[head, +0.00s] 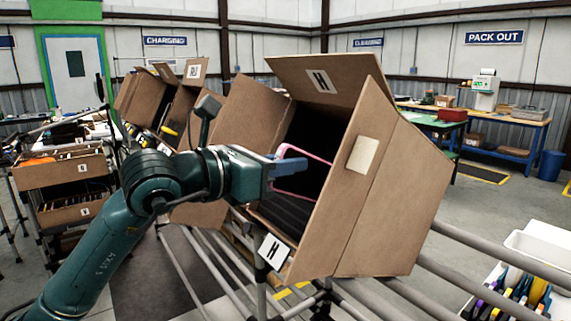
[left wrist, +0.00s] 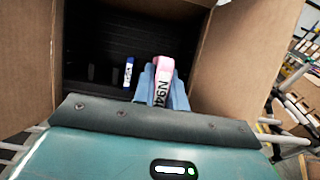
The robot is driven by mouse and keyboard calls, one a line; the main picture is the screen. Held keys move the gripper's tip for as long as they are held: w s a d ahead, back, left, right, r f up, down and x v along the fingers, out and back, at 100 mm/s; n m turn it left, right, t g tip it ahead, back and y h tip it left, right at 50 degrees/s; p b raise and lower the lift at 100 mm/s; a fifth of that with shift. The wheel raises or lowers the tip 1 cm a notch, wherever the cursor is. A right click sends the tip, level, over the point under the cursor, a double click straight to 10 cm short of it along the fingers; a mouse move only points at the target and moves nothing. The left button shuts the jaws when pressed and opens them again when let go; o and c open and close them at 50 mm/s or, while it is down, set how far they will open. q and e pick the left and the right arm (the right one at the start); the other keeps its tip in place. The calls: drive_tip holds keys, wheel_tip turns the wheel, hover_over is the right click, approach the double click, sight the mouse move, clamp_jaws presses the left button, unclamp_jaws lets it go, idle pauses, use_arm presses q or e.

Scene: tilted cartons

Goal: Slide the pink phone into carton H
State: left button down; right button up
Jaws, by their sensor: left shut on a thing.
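Carton H (head: 410,190) is a tilted brown box with open flaps and H labels; its opening faces my left arm. Its dark, ribbed inside shows in the left wrist view (left wrist: 95,45). My left gripper (head: 290,167) is at the opening, with blue fingers shut on the pink phone (head: 288,148). In the left wrist view the phone (left wrist: 164,66) shows edge-on, with a label reading about "N94", between the fingers (left wrist: 162,88). Its far end points into the carton; whether it touches anything inside is hidden. My right gripper is not in view.
A slim blue-and-white item (left wrist: 128,72) stands inside the carton, left of the phone. Carton flaps flank the opening closely. More tilted cartons (head: 150,100) stand behind my arm. Grey rails (head: 470,250) run below. A white bin (head: 535,250) of coloured items is at lower right.

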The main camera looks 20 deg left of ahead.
sight(305, 172)
use_arm(q)
drive_tip(key=shift+d, duration=0.1)
drive_tip(key=shift+w+d+f+b, duration=0.1)
drive_tip(key=shift+w+f+b, duration=0.1)
drive_tip(key=shift+w+b, duration=0.1)
drive_tip(key=shift+d, duration=0.1)
idle(0.7)
drive_tip(key=shift+w+d+f+b, duration=0.4)
drive_tip(key=shift+w+d+f, duration=0.2)
drive_tip(key=shift+w, duration=0.25)
drive_tip(key=shift+d, duration=0.1)
drive_tip(key=shift+w+d+f, duration=0.2)
drive_tip(key=shift+w+f, duration=0.05)
drive_tip(key=shift+w, duration=0.1)
drive_tip(key=shift+w+d+f+b, duration=0.4)
drive_tip(key=shift+w+d+b, duration=0.1)
drive_tip(key=shift+w, duration=0.15)
idle(0.4)
